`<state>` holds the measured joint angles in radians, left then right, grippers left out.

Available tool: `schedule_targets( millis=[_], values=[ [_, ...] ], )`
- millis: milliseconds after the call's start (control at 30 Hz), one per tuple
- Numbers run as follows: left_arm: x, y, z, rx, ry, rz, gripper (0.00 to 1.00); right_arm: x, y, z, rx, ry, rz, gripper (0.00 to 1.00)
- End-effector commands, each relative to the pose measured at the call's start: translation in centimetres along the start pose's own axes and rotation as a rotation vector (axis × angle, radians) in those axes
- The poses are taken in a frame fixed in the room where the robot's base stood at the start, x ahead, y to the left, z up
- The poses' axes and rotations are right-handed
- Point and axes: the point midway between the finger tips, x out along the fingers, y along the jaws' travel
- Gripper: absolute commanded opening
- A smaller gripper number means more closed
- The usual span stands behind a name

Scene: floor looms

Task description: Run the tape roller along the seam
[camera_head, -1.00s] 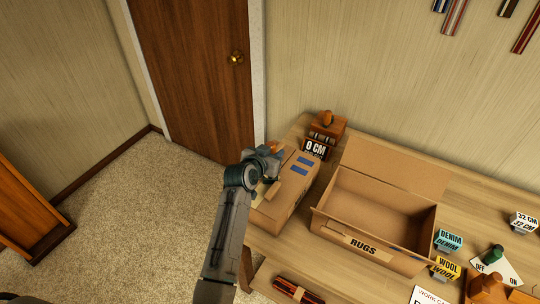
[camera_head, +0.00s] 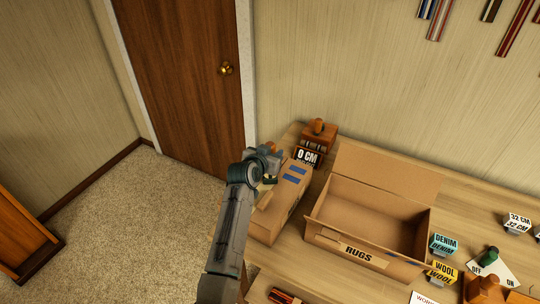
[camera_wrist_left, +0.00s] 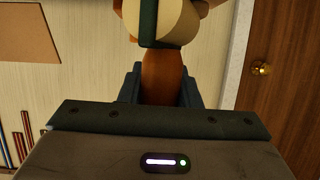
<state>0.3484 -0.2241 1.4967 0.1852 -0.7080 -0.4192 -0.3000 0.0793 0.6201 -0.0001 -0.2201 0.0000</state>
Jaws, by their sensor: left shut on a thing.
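My left gripper (camera_head: 266,160) is shut on the tape roller, over the left far part of a closed cardboard box (camera_head: 291,206). In the left wrist view the roller's orange-brown handle (camera_wrist_left: 162,75) sits between the jaws, with its cream and dark green head (camera_wrist_left: 160,22) beyond. The closed box has blue strips (camera_head: 294,174) on its top. My arm hides part of the box top, so I cannot tell whether the roller touches the seam. My right gripper is out of view.
An open cardboard box labelled RUGS (camera_head: 359,252) stands to the right of the closed box. A 0 CM sign (camera_head: 308,157) and a wooden block with a knob (camera_head: 319,132) stand behind. DENIM (camera_head: 444,242) and WOOL (camera_head: 441,271) signs stand at the right.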

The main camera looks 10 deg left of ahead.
Motion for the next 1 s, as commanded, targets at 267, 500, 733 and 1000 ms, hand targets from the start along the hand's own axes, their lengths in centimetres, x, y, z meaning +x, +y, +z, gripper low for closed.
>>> schedule_targets(
  millis=[267, 500, 733, 1000],
  values=[
    [1.6, 0.3, -0.7, -0.001, 0.002, 0.001, 0.03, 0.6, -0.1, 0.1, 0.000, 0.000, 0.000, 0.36],
    [2.5, 0.4, -1.3, -0.001, 0.002, 0.000, 0.03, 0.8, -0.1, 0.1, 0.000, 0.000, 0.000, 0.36],
    [3.5, 0.5, -1.5, 0.000, 0.003, 0.000, 0.03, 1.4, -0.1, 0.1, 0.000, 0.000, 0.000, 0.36],
    [5.1, 0.8, -2.0, 0.000, 0.004, 0.000, 0.03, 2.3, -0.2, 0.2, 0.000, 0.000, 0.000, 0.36]
  ],
)
